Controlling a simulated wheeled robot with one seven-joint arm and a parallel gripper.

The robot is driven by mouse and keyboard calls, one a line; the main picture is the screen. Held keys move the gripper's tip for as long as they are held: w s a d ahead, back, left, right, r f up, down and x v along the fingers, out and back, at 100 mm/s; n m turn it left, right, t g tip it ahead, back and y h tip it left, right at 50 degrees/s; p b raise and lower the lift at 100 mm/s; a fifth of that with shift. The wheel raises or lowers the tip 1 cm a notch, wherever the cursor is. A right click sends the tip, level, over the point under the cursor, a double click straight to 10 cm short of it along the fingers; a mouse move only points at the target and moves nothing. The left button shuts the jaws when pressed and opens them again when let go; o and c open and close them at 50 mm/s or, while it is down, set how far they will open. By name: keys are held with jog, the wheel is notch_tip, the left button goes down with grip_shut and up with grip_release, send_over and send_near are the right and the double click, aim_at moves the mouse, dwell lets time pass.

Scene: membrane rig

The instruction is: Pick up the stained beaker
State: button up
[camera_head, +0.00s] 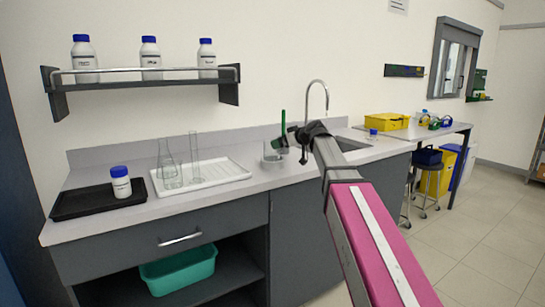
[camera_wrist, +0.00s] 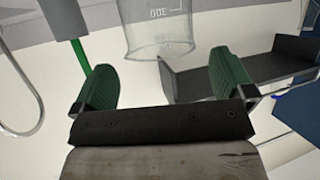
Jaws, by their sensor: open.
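A clear glass beaker (camera_head: 270,153) stands on the counter near the sink, left of my gripper (camera_head: 292,142). No stain can be made out at this size. My gripper (camera_wrist: 165,85) is open, with two green-padded fingers. The beaker shows in line with the gap between them, beyond the fingertips. Nothing is between the pads. My arm hides part of the counter behind it.
A green stick (camera_head: 283,120) rises close behind my gripper, near the faucet (camera_head: 318,92). A white tray (camera_head: 225,168) left of the beaker holds an Erlenmeyer flask (camera_head: 167,172) and a tall cylinder (camera_head: 195,165). A black tray (camera_head: 85,205) holds a blue-capped bottle (camera_head: 121,185). A wall shelf (camera_head: 150,79) hangs above.

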jog(key=shift+r+x, duration=0.15)
jog(key=shift+x, duration=1.45)
jog(key=shift+r+x, duration=0.15)
jog(key=shift+x, duration=1.4)
jog(key=shift+w, duration=0.1)
jog(key=shift+c, duration=0.3)
jog(key=c, duration=1)
